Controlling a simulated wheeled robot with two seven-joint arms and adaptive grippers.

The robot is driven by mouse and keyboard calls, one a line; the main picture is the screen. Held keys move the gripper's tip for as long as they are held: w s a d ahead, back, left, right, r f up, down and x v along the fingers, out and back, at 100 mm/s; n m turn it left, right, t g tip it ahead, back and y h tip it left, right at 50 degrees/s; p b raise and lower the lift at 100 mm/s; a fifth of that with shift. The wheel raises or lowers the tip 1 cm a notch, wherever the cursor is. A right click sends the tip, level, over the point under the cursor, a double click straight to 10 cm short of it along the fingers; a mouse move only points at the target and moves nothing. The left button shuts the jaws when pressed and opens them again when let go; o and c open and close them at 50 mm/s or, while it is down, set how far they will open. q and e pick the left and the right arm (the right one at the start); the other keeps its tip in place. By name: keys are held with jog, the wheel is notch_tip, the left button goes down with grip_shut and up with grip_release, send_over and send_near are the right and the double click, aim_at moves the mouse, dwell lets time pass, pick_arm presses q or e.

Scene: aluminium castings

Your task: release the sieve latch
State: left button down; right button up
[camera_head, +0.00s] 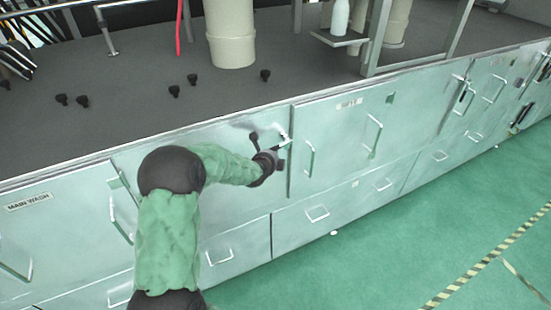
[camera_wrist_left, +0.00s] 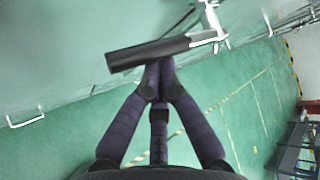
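The sieve latch appears to be the dark flat lever (camera_wrist_left: 148,54) on a bright metal bracket (camera_wrist_left: 212,34) in the left wrist view. In the head view its bright metal part (camera_head: 284,141) is on the pale green cabinet front, beside a vertical panel seam. My left gripper (camera_head: 273,156) reaches this spot from the left. In the left wrist view the dark fingers of my left gripper (camera_wrist_left: 158,76) converge and look shut at the lever's lower edge. The lever hides the very tips, so contact is unclear. My right gripper is not in view.
The cabinet front carries several wire handles, one just right of the latch (camera_head: 310,158). The dark grey top (camera_head: 150,75) holds black knobs and a beige cylinder (camera_head: 231,35). Green floor (camera_head: 400,240) in front is clear, with a striped line (camera_head: 480,262).

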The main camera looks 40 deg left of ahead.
pick_arm(q)
jog(key=shift+r, duration=0.5)
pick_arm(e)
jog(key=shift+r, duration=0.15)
pick_arm(q)
jog(key=shift+r, duration=0.1)
jog(key=shift+a, duration=0.1)
